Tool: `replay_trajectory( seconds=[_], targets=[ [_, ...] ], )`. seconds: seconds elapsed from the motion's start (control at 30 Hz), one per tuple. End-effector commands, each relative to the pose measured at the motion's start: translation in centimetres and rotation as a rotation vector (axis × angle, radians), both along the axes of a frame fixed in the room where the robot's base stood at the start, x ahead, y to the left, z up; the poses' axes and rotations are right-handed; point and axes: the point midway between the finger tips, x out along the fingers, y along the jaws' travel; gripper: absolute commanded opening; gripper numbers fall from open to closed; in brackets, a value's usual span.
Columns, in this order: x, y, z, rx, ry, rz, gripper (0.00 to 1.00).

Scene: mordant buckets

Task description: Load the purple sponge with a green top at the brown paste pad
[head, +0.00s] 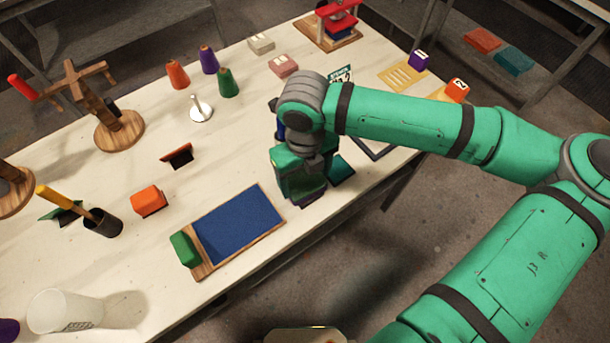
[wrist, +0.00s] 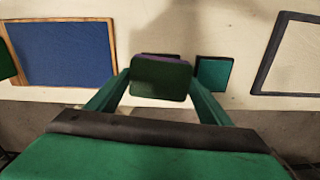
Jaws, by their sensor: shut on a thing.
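My gripper (head: 303,184) is low over the near edge of the white table (head: 235,150). In the wrist view it is shut on the purple sponge with a green top (wrist: 160,80). The dark green top faces the camera and a thin strip of purple shows at its far edge. A dark edge (wrist: 157,54) shows just beyond the sponge; I cannot tell if it is the brown paste pad or if the sponge touches it. My gripper hides most of that spot in the head view. A teal pad (wrist: 214,74) lies just to the right.
A blue pad on a wooden board (head: 238,225) lies to the left, with a green block (head: 184,249) at its end. An orange block (head: 149,200) stands farther left. A dark-framed panel (wrist: 290,55) is right. Coloured cones (head: 209,60) stand farther back.

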Motion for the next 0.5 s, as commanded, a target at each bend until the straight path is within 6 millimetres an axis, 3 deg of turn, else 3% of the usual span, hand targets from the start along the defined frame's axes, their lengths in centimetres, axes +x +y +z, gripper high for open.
replay_trajectory(
  seconds=[0.5],
  targets=[
    [-0.01,0.00,-0.54,-0.001,0.001,0.000,0.55]
  ],
)
